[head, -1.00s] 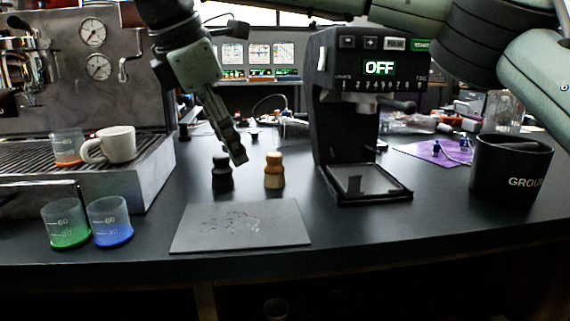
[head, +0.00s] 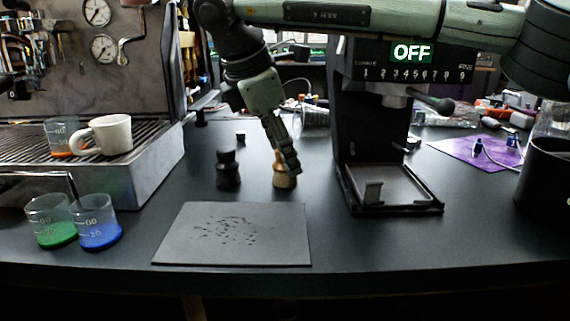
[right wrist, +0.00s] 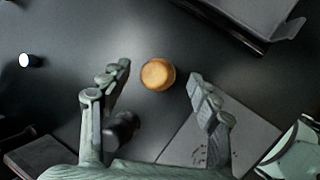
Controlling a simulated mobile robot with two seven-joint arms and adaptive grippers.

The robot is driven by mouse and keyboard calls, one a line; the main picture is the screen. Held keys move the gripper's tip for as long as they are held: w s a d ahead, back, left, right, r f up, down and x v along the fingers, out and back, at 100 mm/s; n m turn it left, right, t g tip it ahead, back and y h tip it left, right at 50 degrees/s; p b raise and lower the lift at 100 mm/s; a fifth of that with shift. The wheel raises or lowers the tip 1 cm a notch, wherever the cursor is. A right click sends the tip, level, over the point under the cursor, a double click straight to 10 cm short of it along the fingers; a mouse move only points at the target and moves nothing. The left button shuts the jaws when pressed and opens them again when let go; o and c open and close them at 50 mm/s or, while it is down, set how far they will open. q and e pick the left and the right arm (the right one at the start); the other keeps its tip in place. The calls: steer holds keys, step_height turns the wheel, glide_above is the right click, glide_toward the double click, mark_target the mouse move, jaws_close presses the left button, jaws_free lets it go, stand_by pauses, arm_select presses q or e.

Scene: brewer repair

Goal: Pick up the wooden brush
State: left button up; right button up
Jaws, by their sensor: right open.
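The wooden brush (head: 281,182) stands upright on the dark counter, behind the grey mat. My right gripper (head: 290,163) points down at it and hides part of it in the head view. In the right wrist view the round wooden top of the brush (right wrist: 157,74) lies between and slightly beyond the two spread fingers. The gripper is open and holds nothing. My left gripper is out of view.
A black tamper-like piece (head: 228,170) stands left of the brush. The grey mat (head: 175,250) with dark grounds lies in front. The grinder (head: 360,135) stands close on the right. Two beakers (head: 98,222) and the espresso machine (head: 150,165) are left.

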steer(key=shift+x, duration=0.9)
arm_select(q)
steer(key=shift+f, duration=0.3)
arm_select(e)
steer(key=shift+c, duration=0.4)
steer(key=c, duration=1.2)
steer(key=shift+r, duration=0.2)
